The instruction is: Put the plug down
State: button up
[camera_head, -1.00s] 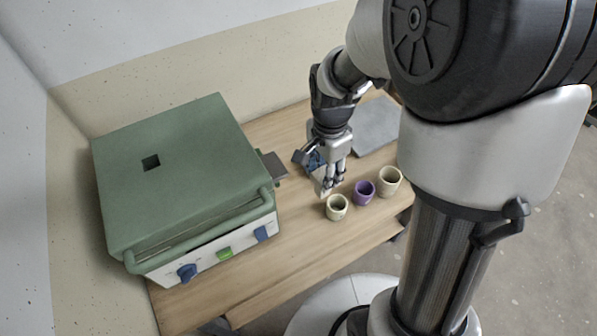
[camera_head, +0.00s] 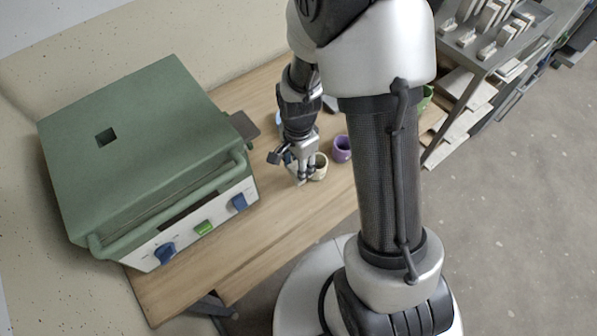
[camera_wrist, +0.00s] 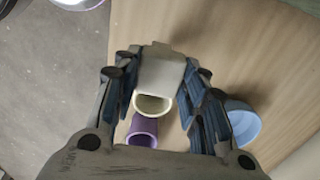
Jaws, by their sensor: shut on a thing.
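My gripper (camera_head: 301,178) is shut on the plug, a pale tapered block (camera_wrist: 161,72) that shows between the fingers in the wrist view. In the head view the fingers mostly hide the plug. The gripper points down over the wooden table, just left of a cream cup (camera_head: 320,167). I cannot tell whether the plug touches the tabletop. The green kiln (camera_head: 130,150) stands to the left, its lid shut, with a dark square hole (camera_head: 106,137) in the lid.
A purple cup (camera_head: 342,149) stands beyond the cream one. A small dark shelf (camera_head: 243,125) juts from the kiln's side. Bare table (camera_head: 235,235) lies in front. A rack (camera_head: 490,40) stands far right.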

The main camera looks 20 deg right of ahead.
jog(key=shift+f+b, duration=0.6)
jog(key=shift+f, duration=1.2)
jog(key=shift+f, duration=0.15)
jog(key=o, duration=1.4)
